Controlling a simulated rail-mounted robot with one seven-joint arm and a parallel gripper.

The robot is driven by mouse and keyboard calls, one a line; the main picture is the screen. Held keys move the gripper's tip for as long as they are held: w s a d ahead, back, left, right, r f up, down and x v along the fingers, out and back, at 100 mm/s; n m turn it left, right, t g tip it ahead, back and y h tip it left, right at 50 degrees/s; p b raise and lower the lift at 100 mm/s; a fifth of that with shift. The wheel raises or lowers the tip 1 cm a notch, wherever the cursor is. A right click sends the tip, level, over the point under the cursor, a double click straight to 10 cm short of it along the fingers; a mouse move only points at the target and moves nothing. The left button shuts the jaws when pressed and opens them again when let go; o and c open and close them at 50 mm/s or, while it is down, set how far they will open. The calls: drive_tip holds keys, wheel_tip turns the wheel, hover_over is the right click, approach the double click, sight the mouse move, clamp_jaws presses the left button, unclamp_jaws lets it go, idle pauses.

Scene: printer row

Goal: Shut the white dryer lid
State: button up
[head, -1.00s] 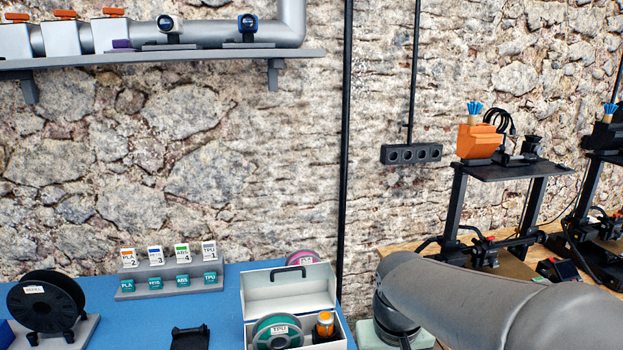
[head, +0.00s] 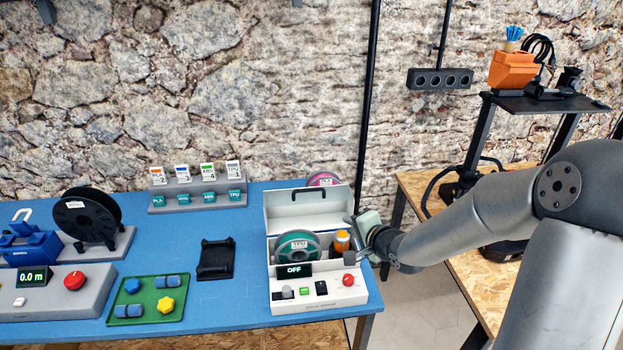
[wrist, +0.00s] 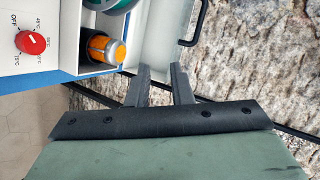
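The white dryer (head: 320,297) stands at the right end of the blue table. Its lid (head: 308,210) is open and stands upright at the back, with a black handle on its top edge. Inside are a green spool (head: 298,246) and an orange-capped jar (head: 342,241). My gripper (head: 352,228) is at the dryer's right side, near the lid's right edge. In the wrist view its two dark fingers (wrist: 161,72) are apart with nothing between them. The lid's inner face (wrist: 158,40) and handle (wrist: 198,25) show just beyond the fingertips; I cannot tell whether they touch.
A pink spool (head: 324,179) is behind the lid. A black holder (head: 216,259), a green tray (head: 147,300) and a black spool (head: 87,217) lie to the left. A stone wall is behind. A wooden table (head: 430,195) with a printer stands right, across a gap.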

sight(312, 191)
drive_tip(key=w+a+p, duration=0.1)
drive_tip(key=w+a, duration=0.2)
drive_tip(key=w, duration=0.2)
drive_tip(key=w+a+m+t+y+p, duration=0.1)
drive_tip(key=w+a, duration=0.3)
drive_tip(key=w, duration=0.1)
drive_tip(key=w+a+f+m+y+p, duration=0.1)
drive_tip(key=w+a, duration=0.3)
drive_tip(key=w, duration=0.1)
drive_tip(key=shift+w+a+f+t+p, duration=0.1)
drive_tip(key=shift+w+a+t+p, duration=0.15)
drive_tip(key=shift+w+t+p, duration=0.1)
clamp_jaws()
